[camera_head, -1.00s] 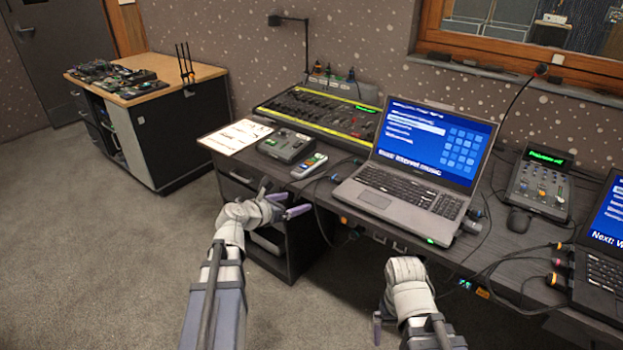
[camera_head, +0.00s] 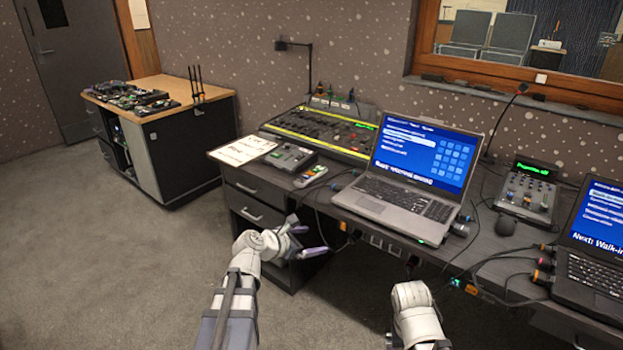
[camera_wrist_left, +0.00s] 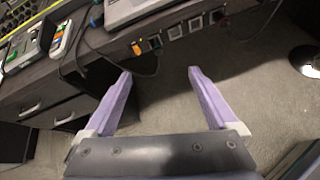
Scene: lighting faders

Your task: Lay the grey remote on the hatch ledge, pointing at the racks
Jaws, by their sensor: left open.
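The grey remote (camera_head: 311,176) with coloured buttons lies on the desk, left of the grey laptop. It also shows at the upper left in the left wrist view (camera_wrist_left: 62,38). The hatch ledge (camera_head: 490,88) is the dark sill under the wood-framed window. Grey panels that may be the racks (camera_head: 480,35) show through the glass. My left gripper (camera_head: 312,236) is open and empty, in front of the desk edge, below and apart from the remote. Its purple fingers show spread in the wrist view (camera_wrist_left: 160,73). My right arm's end is low in the picture; its fingers are mostly hidden.
The laptop (camera_head: 415,165), a lighting desk (camera_head: 320,130), a small grey box (camera_head: 290,157) and a paper sheet (camera_head: 243,150) crowd the remote. A gooseneck microphone (camera_head: 505,120) rises before the ledge. Cables hang along the desk front. Carpet at left is clear.

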